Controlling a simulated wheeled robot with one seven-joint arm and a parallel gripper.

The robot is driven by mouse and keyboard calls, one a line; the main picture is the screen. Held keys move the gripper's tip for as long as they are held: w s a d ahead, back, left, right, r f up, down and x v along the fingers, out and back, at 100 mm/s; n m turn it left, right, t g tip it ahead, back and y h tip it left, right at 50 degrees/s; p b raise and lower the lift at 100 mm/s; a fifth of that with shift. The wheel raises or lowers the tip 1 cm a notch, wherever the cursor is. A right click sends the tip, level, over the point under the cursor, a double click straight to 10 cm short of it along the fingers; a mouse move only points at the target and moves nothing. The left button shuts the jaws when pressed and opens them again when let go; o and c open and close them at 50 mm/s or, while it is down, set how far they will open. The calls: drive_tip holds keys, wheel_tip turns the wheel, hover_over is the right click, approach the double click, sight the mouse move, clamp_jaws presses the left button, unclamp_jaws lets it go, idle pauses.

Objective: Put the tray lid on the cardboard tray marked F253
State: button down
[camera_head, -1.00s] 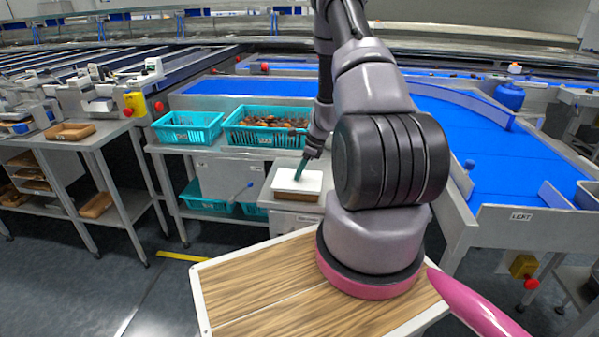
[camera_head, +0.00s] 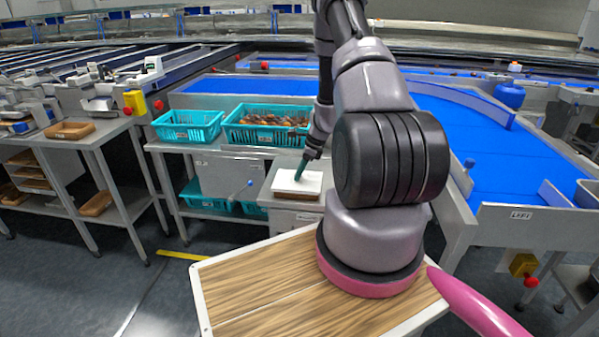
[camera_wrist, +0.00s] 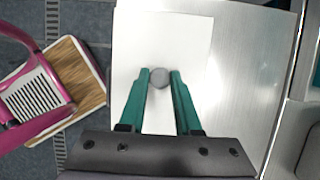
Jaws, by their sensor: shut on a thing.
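The white tray lid (camera_head: 309,180) lies on top of a brown cardboard tray (camera_head: 294,196) on the small metal stand in the head view. In the wrist view the lid (camera_wrist: 190,45) is a flat white sheet with a round grey knob (camera_wrist: 159,78) on it. My gripper (camera_wrist: 159,80) has its green fingers closed on the knob from both sides. In the head view my gripper (camera_head: 301,168) reaches down to the lid. The lid hides the tray's inside. No F253 mark can be read on the tray.
Two teal crates (camera_head: 188,126) stand on the bench behind, the right one (camera_head: 250,137) holding dates. A side bench at left holds a brown tray (camera_head: 69,131). A blue conveyor (camera_head: 470,140) lies to the right. Bare metal surface (camera_wrist: 250,60) lies beside the lid.

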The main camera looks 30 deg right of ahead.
drive_tip(key=shift+f, duration=0.2)
drive_tip(key=shift+c, duration=0.6)
unclamp_jaws()
drive_tip(key=shift+r, duration=3.55)
